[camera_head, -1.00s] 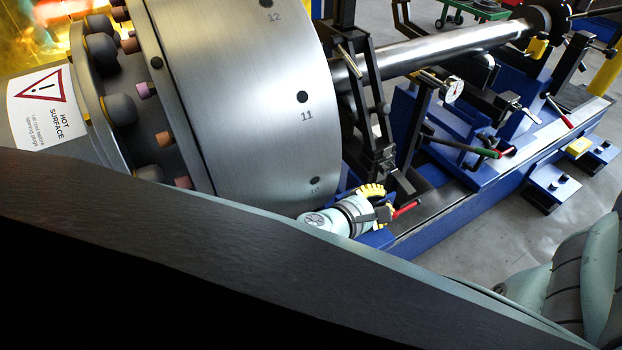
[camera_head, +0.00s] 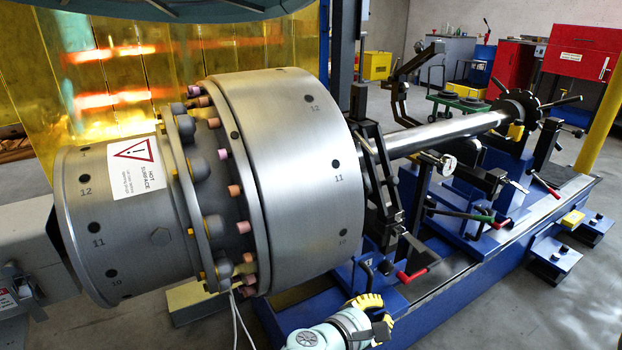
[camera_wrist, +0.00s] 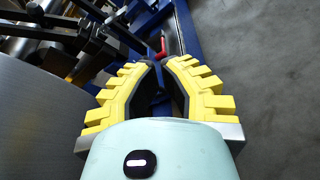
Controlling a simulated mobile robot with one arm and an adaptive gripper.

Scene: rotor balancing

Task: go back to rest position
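My gripper (camera_head: 374,318) is at the bottom of the head view, with yellow ribbed fingers on a pale green wrist. It is in front of the blue stand and below a red-handled lever, apart from it in the picture. In the wrist view the two yellow fingers (camera_wrist: 157,63) curve in towards each other, their tips close together. I see nothing held between them, but whether the tips touch is unclear. The red handle (camera_wrist: 162,46) shows beyond the tips. The large steel rotor (camera_head: 305,175) lies to the left of the gripper in the wrist view.
The blue balancing stand (camera_head: 450,262) runs under the rotor shaft (camera_head: 440,133). Red-handled levers (camera_head: 411,275) and a dial gauge (camera_head: 448,165) stick out from it. Two thin cables (camera_head: 240,325) hang below the rotor. Grey floor (camera_head: 540,310) is open at the lower right.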

